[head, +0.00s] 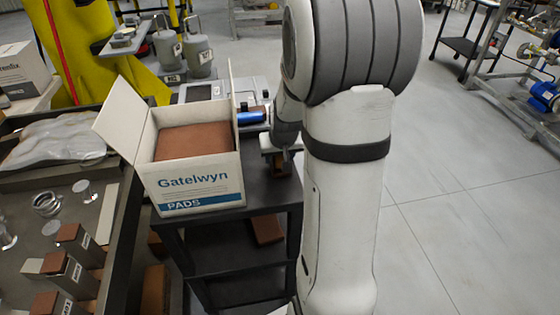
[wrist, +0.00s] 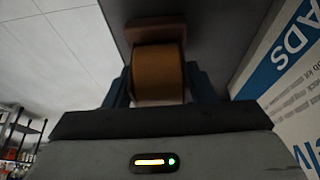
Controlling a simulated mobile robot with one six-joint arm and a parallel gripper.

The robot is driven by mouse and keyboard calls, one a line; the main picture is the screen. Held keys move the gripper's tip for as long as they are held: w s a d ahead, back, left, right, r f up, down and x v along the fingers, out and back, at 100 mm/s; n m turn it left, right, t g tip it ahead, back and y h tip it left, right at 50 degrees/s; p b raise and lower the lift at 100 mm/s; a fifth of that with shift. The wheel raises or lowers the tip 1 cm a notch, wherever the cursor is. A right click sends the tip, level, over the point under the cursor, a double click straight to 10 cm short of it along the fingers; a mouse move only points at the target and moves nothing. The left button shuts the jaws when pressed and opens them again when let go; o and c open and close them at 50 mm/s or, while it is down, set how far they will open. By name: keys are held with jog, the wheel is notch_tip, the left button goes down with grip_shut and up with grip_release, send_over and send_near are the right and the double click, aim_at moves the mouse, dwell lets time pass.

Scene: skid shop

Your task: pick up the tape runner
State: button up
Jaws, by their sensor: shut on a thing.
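The tape runner (wrist: 158,72) is a brown, rounded piece in the wrist view, between the two dark fingers of my gripper (wrist: 158,88). My gripper is shut on it. A wider brown part (wrist: 153,30) shows just beyond it; I cannot tell whether it belongs to the tape runner. In the head view my gripper (head: 278,158) is at the right end of the dark cart top, right of the Gatelwyn box. There the held piece is mostly hidden by the gripper and arm.
An open white Gatelwyn pads box (head: 200,185) stands on the dark cart (head: 263,187), close to my gripper's left. A blue cylinder (head: 251,118) lies behind it. A bench with labelled blocks (head: 70,275) is at left. Open floor (head: 450,210) lies to the right.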

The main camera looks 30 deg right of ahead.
jog(key=c, duration=0.4)
notch_tip(320, 180, up, 10)
jog(key=shift+r, duration=0.1)
dwell(0.4)
jog(key=o, duration=0.4)
jog(key=shift+c, duration=1)
